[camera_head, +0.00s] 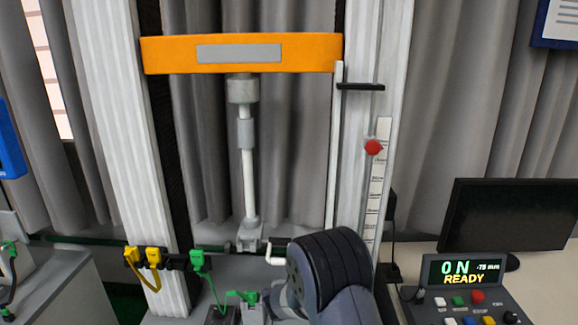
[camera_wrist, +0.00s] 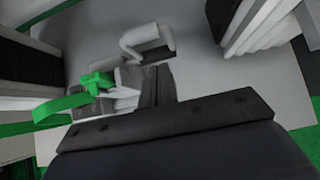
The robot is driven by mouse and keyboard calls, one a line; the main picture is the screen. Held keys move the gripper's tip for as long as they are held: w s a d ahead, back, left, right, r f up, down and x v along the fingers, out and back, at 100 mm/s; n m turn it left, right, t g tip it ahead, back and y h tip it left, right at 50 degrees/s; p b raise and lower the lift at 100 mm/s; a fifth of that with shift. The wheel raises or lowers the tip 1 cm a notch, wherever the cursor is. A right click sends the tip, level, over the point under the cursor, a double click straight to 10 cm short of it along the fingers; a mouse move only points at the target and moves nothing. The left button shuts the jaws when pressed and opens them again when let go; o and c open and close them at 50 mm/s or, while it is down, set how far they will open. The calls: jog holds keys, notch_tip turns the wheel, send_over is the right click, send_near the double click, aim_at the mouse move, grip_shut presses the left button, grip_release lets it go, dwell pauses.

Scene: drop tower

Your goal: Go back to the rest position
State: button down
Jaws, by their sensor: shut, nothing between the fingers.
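My gripper (camera_wrist: 157,84) shows in the wrist view as dark fingers pressed together above a dark bar, with nothing between them. It points at a grey surface beside a white bracket-like part (camera_wrist: 146,38) and a green clip (camera_wrist: 95,84) with a green strap. I cannot tell whether it touches the white part.
The drop tower has an orange crossbeam (camera_head: 240,53), a vertical rod (camera_head: 248,170) and a red knob (camera_head: 373,147) on a scale. Yellow (camera_head: 152,256) and green (camera_head: 198,260) clips hang at left. A control box (camera_head: 465,290) reading READY and a dark monitor (camera_head: 508,217) stand right.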

jog(key=s+f+t+b, duration=0.2)
jog(key=s+f+b, duration=0.2)
jog(key=b, duration=1.3)
jog(key=shift+f+t, duration=0.4)
jog(key=shift+f, duration=0.3)
jog(key=shift+f+b, duration=0.1)
jog(key=shift+b, duration=0.45)
jog(key=t+b, duration=0.1)
jog(key=b, duration=0.2)
jog(key=shift+s+f, duration=0.15)
jog(key=shift+f, duration=0.2)
jog(key=shift+b, duration=0.6)
jog(key=shift+t, duration=0.3)
